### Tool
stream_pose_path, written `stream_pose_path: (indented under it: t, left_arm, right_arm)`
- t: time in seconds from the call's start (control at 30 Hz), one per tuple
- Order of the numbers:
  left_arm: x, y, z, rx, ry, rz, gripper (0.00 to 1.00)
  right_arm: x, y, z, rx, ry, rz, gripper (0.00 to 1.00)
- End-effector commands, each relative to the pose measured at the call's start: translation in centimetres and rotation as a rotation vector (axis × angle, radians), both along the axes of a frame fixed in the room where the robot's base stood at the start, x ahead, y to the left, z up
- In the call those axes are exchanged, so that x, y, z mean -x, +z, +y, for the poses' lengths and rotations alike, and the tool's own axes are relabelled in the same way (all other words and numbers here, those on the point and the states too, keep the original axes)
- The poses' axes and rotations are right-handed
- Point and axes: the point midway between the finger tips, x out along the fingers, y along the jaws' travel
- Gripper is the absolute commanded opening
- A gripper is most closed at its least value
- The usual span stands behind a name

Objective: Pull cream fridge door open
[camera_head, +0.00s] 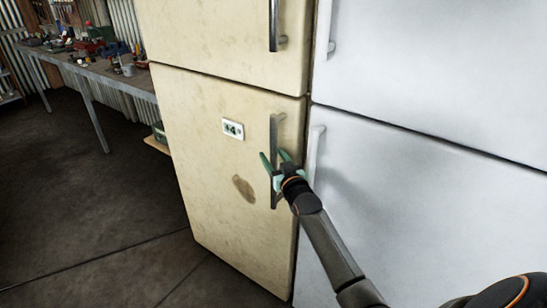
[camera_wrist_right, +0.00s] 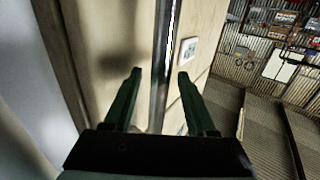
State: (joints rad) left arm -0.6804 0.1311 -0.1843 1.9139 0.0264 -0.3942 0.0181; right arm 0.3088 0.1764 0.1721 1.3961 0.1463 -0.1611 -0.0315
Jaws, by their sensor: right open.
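The cream fridge's lower door (camera_head: 205,165) is shut, and it carries a small white-and-green label (camera_head: 233,129) and a brown stain. Its upright metal handle (camera_head: 275,130) is near the door's right edge. My right gripper (camera_head: 273,156) is open at the middle of this handle, with one finger on each side of it. In the right wrist view, the handle (camera_wrist_right: 163,60) runs between the two green fingers (camera_wrist_right: 160,74). I cannot tell whether either finger touches it. The arm hides part of the handle's lower end. My left gripper is not in view.
The cream upper door (camera_head: 220,40) is also shut. A white fridge (camera_head: 430,190) stands close on the right, with its own handle (camera_head: 315,150) just beside my gripper. A workbench (camera_head: 120,78) with tools is at the back left. The floor (camera_head: 80,200) at left is clear.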

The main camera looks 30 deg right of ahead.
Motion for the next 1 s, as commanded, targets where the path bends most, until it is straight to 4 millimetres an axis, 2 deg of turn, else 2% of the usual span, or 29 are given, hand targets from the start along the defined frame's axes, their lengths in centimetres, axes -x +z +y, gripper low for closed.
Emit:
stream_pose_path:
  t: [0.27,0.8,1.0]
  left_arm:
    - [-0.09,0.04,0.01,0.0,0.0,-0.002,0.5]
    - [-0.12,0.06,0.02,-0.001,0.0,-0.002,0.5]
    - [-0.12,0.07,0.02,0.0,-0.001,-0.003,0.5]
  right_arm:
    - [-0.15,0.02,-0.04,0.0,0.0,0.0,0.57]
    - [-0.12,0.01,-0.03,0.0,0.0,0.0,0.0]
    - [-0.12,0.0,-0.03,0.0,0.0,0.0,0.0]
